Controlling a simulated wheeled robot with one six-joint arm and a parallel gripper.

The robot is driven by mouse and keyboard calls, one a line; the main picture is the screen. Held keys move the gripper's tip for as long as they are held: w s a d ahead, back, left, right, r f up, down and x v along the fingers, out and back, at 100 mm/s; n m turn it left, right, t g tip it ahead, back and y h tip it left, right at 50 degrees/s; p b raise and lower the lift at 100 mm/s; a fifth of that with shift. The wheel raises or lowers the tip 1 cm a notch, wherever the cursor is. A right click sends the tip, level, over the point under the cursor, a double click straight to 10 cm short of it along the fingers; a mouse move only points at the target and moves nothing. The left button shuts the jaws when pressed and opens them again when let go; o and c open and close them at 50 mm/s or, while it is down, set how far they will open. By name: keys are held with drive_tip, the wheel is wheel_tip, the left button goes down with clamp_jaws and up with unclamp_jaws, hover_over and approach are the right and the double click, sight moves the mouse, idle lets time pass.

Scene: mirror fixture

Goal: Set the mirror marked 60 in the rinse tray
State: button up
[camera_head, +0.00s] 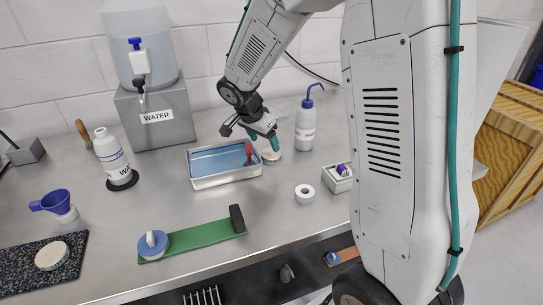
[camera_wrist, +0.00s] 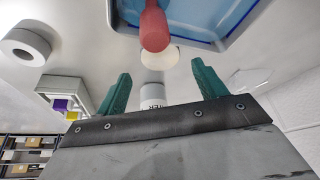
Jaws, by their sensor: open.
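The rinse tray (camera_head: 222,178) is a white rectangular tray with a blue inside, in the middle of the bench; its corner shows at the top of the wrist view (camera_wrist: 215,42). A pale round piece (camera_head: 271,156) lies just right of the tray, under my gripper (camera_head: 264,143), which partly covers it. A pale disc edge (camera_wrist: 160,55) shows beyond the fingers in the wrist view. My gripper (camera_wrist: 160,90) has its teal fingers apart, with nothing visibly held. Another pale disc (camera_head: 52,256) lies on a speckled dark slab at left. I cannot read a 60 on either.
A red-handled tool (camera_head: 248,153) stands at the tray's right end, close to my gripper. A wash bottle (camera_head: 306,122) stands behind right. A white ring (camera_head: 305,193) and small white box (camera_head: 338,178) lie right. A green strip (camera_head: 205,236) lies in front; bare bench lies between.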

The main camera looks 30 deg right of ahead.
sight(271, 154)
drive_tip(key=x, duration=0.6)
drive_tip(key=shift+d, duration=0.25)
drive_tip(key=c, duration=0.9)
drive_tip(key=shift+r, duration=0.1)
